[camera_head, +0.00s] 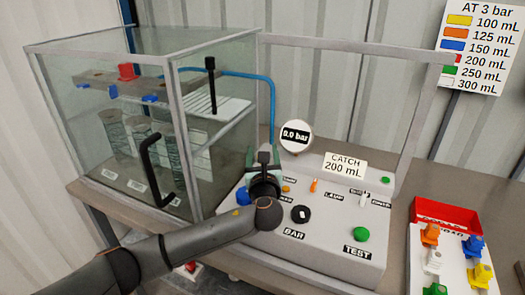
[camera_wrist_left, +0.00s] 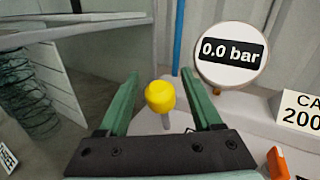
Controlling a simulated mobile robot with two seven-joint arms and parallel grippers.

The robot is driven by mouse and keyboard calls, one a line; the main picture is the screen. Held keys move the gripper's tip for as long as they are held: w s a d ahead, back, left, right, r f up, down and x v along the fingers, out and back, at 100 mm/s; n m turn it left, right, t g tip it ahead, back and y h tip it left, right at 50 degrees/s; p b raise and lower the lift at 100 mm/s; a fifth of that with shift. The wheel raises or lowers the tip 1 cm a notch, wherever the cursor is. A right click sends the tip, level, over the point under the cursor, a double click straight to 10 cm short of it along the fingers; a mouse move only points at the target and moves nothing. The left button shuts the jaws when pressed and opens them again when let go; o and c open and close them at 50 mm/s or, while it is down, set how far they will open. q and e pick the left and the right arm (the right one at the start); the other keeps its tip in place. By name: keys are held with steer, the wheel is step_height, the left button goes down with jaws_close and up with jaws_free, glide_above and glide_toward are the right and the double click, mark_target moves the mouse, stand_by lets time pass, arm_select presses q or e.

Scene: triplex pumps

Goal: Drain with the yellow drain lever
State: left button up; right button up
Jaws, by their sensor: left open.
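The yellow drain lever (camera_wrist_left: 160,97) shows in the left wrist view as a round yellow knob on a short pale stem. My left gripper (camera_wrist_left: 155,92) is open, with one green finger on each side of the knob and a visible gap to both. In the head view my left gripper (camera_head: 263,153) is over the back left of the grey console (camera_head: 330,258), and it hides the yellow lever. The gauge (camera_head: 296,136) beside it reads 0.0 bar, also in the left wrist view (camera_wrist_left: 231,54). My right gripper is not in view.
A glass-walled cabinet (camera_head: 120,55) with a black handle stands at left. An orange lever (camera_head: 314,185), a black knob (camera_head: 301,214) and a green TEST button (camera_head: 361,234) are on the console. A CATCH 200 mL sign (camera_head: 345,165) stands behind. A red tray (camera_head: 447,213) is at right.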

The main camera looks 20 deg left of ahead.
arm_select(q)
steer(key=shift+w+a, duration=0.3)
steer(key=shift+w, duration=0.35)
steer(key=shift+c, duration=0.3)
jaws_close()
stand_by(0.7)
